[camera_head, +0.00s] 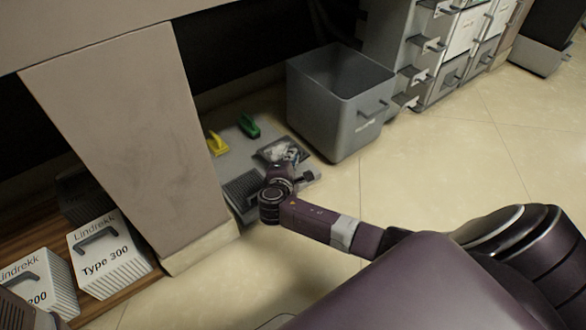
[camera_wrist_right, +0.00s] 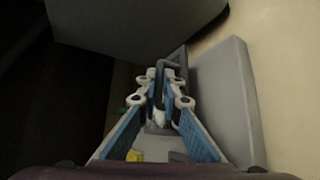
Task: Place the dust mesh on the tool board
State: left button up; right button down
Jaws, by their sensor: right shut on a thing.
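The grey tool board (camera_head: 228,165) lies flat on the floor between the cabinet side and a grey bin. A dark framed piece, which I take as the dust mesh (camera_head: 268,153), is at the board's right part, partly hidden by my right gripper (camera_head: 286,156). The right gripper is shut on its dark handle (camera_wrist_right: 174,66), which shows between the blue-padded fingers in the wrist view. I cannot tell whether the mesh touches the board. A dark ribbed panel (camera_head: 243,187) is at the board's near left. My left gripper is not in view.
A yellow tool (camera_head: 217,143) and a green tool (camera_head: 249,126) are on the board's far side. The open grey bin (camera_head: 340,110) stands close behind right. Floor to the right is clear.

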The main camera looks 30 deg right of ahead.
notch_tip(320, 180, down, 4)
jog(key=b, duration=0.3)
jog(key=shift+f, duration=0.1)
jog(key=c, duration=2.1)
grip_release()
